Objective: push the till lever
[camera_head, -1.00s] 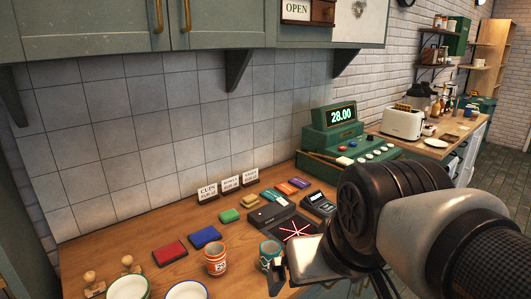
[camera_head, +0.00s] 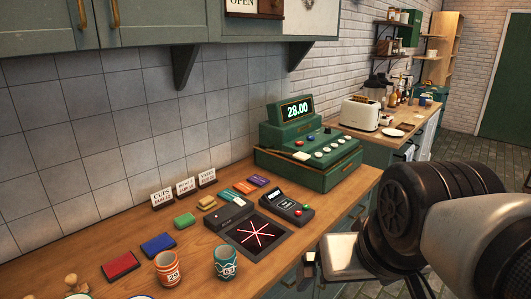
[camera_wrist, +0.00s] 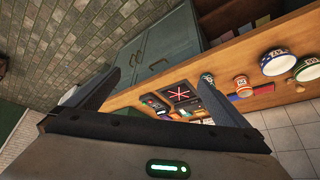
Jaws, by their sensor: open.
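The green till (camera_head: 308,160) stands on the wooden counter against the tiled wall, its display reading 28.00. A pale-tipped lever (camera_head: 301,156) lies at the till's left front, with its shaft hard to make out. My gripper (camera_wrist: 160,80) is open and empty in the wrist view, its two dark fingers spread apart. In the head view it hangs in front of the counter's edge, below and to the right of the till, apart from it. My arm hides part of the gripper there. The wrist view shows the counter tilted, and I cannot make out the lever in it.
A card reader (camera_head: 286,206) and a dark pad with a red star (camera_head: 272,238) lie before the till. Orange (camera_head: 167,268) and teal (camera_head: 226,262) cups stand near the front edge. A toaster (camera_head: 361,113) is on the far counter. Floor right of the counter looks clear.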

